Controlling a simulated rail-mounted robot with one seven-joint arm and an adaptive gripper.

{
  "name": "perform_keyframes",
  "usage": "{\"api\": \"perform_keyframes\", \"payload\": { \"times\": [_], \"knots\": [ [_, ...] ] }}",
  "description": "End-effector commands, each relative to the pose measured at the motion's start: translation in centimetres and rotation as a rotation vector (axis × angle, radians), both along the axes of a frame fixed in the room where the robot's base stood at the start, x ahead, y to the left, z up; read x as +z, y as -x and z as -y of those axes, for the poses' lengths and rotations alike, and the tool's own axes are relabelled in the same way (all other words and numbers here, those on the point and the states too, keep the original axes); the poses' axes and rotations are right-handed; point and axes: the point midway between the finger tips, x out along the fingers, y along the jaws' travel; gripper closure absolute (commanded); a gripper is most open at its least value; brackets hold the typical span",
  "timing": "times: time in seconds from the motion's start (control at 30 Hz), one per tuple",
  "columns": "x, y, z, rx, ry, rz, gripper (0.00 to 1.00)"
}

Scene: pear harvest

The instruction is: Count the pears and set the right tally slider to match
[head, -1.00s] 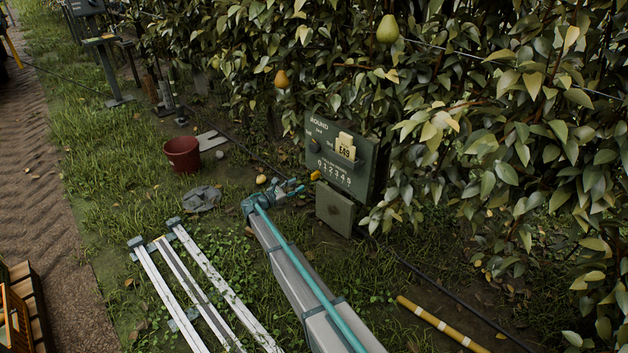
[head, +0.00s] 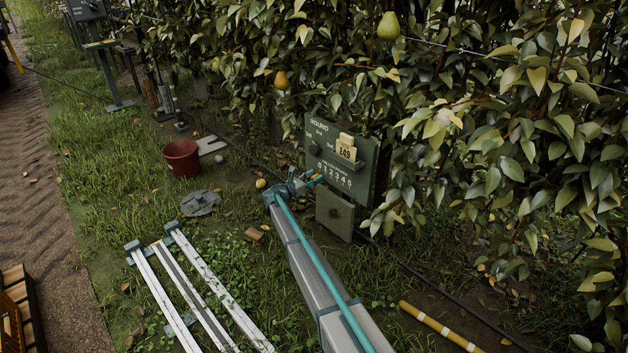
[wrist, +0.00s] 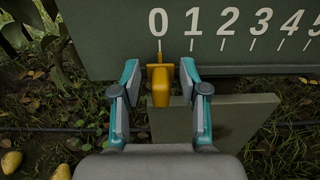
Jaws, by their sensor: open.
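The dark green tally board (head: 371,178) stands by the foliage with a row of numbers from 0. Its yellow slider knob (wrist: 160,86) has its pointer at the 0 mark in the wrist view. My gripper (wrist: 160,108) is open, with one teal-and-grey finger on each side of the knob and gaps between. In the head view my gripper (head: 308,183) is at the board's lower left. A green pear (head: 388,27) hangs at the top and an orange-brown pear (head: 281,79) hangs to its left. A paler pear (head: 215,65) is partly hidden by leaves.
Fallen yellow pears (wrist: 11,162) lie on the ground left of my gripper in the wrist view. A red bucket (head: 181,158) stands left on the grass. A yellow-and-white pole (head: 440,326) lies at the lower right.

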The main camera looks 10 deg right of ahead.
Motion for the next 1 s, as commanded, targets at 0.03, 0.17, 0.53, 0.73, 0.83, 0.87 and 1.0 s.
{"api": "perform_keyframes", "payload": {
  "times": [0.03, 0.17, 0.53, 0.73, 0.83, 0.87, 1.0],
  "knots": [
    [-0.06, -0.18, 0.26, -0.001, 0.0, 0.0, 0.56],
    [0.01, -0.3, 0.5, -0.001, 0.0, 0.0, 0.56],
    [0.0, -0.27, 0.47, -0.001, 0.0, 0.0, 0.85],
    [-0.02, -0.26, 0.45, -0.001, -0.001, -0.001, 1.0],
    [-0.02, -0.26, 0.45, -0.001, -0.001, 0.0, 1.0],
    [-0.01, -0.22, 0.47, -0.001, -0.001, 0.0, 1.0],
    [0.22, 0.67, 1.04, -0.002, -0.001, -0.001, 1.0]
  ]
}}
